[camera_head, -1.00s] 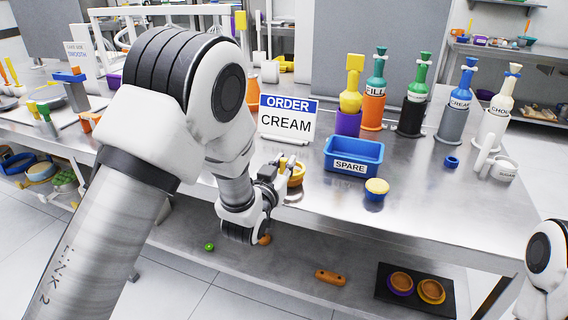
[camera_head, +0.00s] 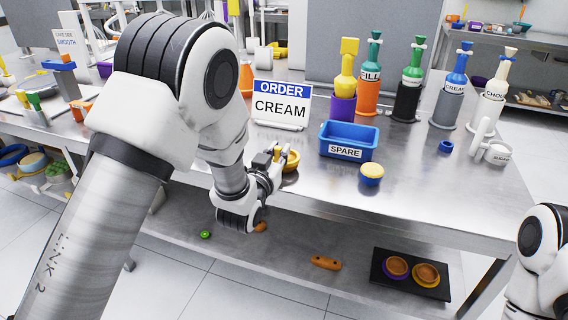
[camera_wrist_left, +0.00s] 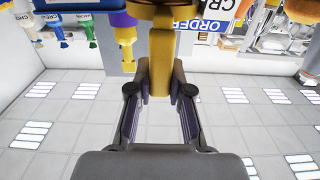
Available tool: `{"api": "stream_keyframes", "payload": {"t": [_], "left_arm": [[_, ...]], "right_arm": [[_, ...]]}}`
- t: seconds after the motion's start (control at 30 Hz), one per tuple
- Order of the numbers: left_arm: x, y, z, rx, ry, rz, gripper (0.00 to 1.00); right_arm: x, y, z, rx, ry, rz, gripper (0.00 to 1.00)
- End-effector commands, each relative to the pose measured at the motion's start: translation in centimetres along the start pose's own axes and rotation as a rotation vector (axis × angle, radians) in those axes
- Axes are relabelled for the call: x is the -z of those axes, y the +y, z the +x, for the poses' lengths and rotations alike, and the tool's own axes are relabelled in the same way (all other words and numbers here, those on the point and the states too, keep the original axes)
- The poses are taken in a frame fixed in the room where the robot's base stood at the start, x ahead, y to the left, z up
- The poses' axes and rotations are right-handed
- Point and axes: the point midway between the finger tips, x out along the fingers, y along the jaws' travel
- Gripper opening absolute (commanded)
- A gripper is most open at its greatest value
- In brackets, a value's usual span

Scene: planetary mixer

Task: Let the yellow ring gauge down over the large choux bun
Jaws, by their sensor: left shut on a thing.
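My left gripper (camera_head: 274,166) is at the table's front edge, shut on the yellow ring gauge (camera_head: 291,160). In the left wrist view, the gauge's yellow stem (camera_wrist_left: 160,78) is between my left fingers (camera_wrist_left: 160,92), and its broader yellow-brown part (camera_wrist_left: 162,12) is at the top, cut off by the frame. I cannot make out a large choux bun at the gauge; my gripper and the gauge hide what is there. My right gripper is out of view.
The blue SPARE bin (camera_head: 350,139) and a blue cup with a yellow top (camera_head: 371,173) stand right of the gauge. The ORDER CREAM sign (camera_head: 281,105) is behind. Below, a dark tray (camera_head: 410,288) holds two round brown pastries with purple and yellow rims.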

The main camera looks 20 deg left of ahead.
Motion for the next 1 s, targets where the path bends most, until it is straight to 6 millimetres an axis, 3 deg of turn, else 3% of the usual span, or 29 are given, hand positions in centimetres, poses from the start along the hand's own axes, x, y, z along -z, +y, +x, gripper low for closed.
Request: {"api": "stream_keyframes", "payload": {"t": [0.6,1.0], "left_arm": [[2.0,0.0,0.0,0.000,0.000,0.000,0.00],[2.0,0.0,0.0,0.000,0.001,0.000,0.00]], "right_arm": [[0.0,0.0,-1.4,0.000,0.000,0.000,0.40],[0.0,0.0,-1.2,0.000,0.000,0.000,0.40]]}}
